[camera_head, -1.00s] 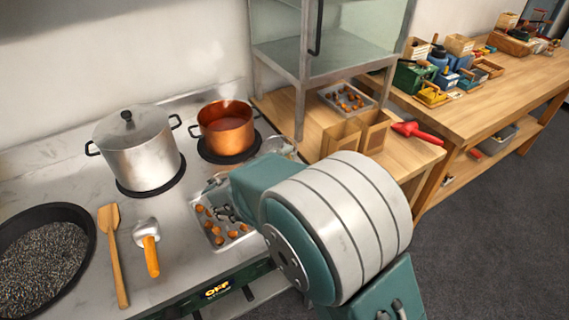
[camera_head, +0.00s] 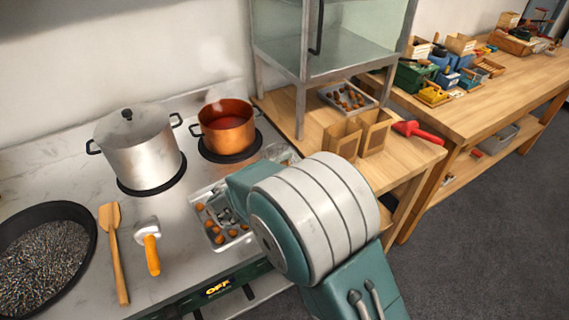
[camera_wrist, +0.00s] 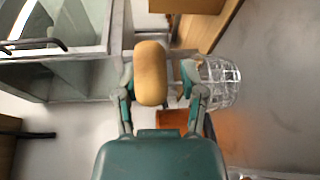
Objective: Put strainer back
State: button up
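The strainer's tan handle (camera_wrist: 151,73) stands between the two fingers of my gripper (camera_wrist: 157,78) in the wrist view. The fingers are part closed on it; contact on the right side is hard to see. The strainer's pale wire basket (camera_wrist: 220,82) shows to the right of the fingers, and the join to the handle is hidden. In the head view a pale mesh shape, probably the basket (camera_head: 281,153), shows just behind my arm, right of the copper pot. My gripper (camera_head: 228,205) is mostly hidden there by my arm, above the chestnut tray.
A copper pot (camera_head: 227,133) and a lidded steel pot (camera_head: 139,155) stand on the stove. A tray (camera_head: 211,239) of chestnuts lies below my arm. A scoop (camera_head: 148,243), spatula (camera_head: 117,260) and dark pan (camera_head: 88,268) are left. Paper bags (camera_head: 342,139) stand right.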

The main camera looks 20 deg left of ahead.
jog(key=shift+s+a, duration=0.1)
jog(key=v, duration=1.2)
jog(key=w+d+r+m+g+h, duration=0.1)
jog(key=d+r+m+g, duration=0.15)
jog(key=d, duration=0.55)
jog(key=d+r+m+g+h, duration=0.15)
jog(key=d+g, duration=0.25)
jog(key=d, duration=0.4)
jog(key=w+d+r+m+g, duration=0.1)
jog(key=d+r+m+g, duration=0.15)
jog(key=d, duration=0.55)
jog(key=s+d+r+m+y, duration=0.1)
jog(key=s+d+m+y, duration=0.3)
jog(key=s+d, duration=0.3)
jog(key=s+d+r+m+g+y, duration=0.1)
jog(key=s+d+r+m+y, duration=0.1)
jog(key=s+d+m+y, duration=0.2)
jog(key=s+d, duration=0.3)
jog(key=d, duration=0.1)
jog(key=shift+r, duration=0.3)
jog(key=shift+s+a+m+y, duration=0.1)
jog(key=shift+s+m+y, duration=0.05)
jog(key=shift+m+y, duration=0.1)
